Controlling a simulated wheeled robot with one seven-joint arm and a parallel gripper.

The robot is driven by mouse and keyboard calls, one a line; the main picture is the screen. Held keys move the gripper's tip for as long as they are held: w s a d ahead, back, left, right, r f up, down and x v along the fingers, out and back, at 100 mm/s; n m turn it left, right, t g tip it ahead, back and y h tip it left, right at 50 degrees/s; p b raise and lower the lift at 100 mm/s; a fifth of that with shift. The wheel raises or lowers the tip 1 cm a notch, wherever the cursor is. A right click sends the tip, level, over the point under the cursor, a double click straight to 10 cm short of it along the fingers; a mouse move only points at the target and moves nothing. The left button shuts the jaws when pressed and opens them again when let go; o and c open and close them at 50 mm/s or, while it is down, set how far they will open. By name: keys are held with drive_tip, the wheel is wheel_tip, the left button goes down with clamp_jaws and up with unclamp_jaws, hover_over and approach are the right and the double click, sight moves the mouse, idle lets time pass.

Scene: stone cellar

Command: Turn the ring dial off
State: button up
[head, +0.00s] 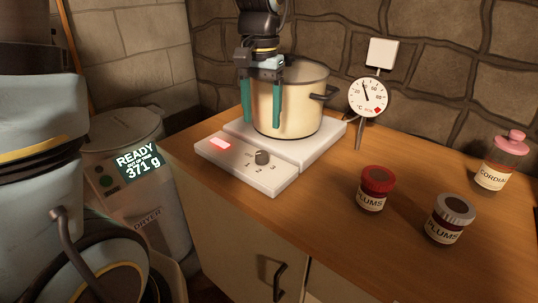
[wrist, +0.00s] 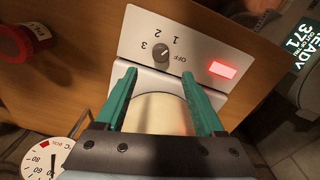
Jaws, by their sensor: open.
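The ring dial (head: 262,157) is a small dark knob on the white front panel of the hot plate (head: 290,180). In the wrist view the dial (wrist: 160,54) sits among the marks 1, 2, 3 and OFF; its pointer seems turned towards the numbers rather than OFF, but is too small to read surely. A red lamp (wrist: 222,69) glows on the panel. My gripper (head: 261,122) is open and empty, with teal fingers pointing down in front of the cream pot (head: 302,105). In the wrist view the dial lies just beyond the fingertips (wrist: 160,74), not between them.
The pot stands on the plate behind the panel, close to my fingers. A dial thermometer (head: 368,97) stands right of it. Two plum jars (head: 374,188) (head: 449,219) and a cordial jar (head: 501,162) are farther right. A dryer (head: 130,180) with a lit display stands left. The counter before the jars is clear.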

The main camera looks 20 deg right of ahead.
sight(262, 153)
wheel_tip(262, 153, down, 10)
drive_tip(key=shift+r+p, duration=0.2)
drive_tip(key=shift+p, duration=0.25)
clamp_jaws()
idle(0.4)
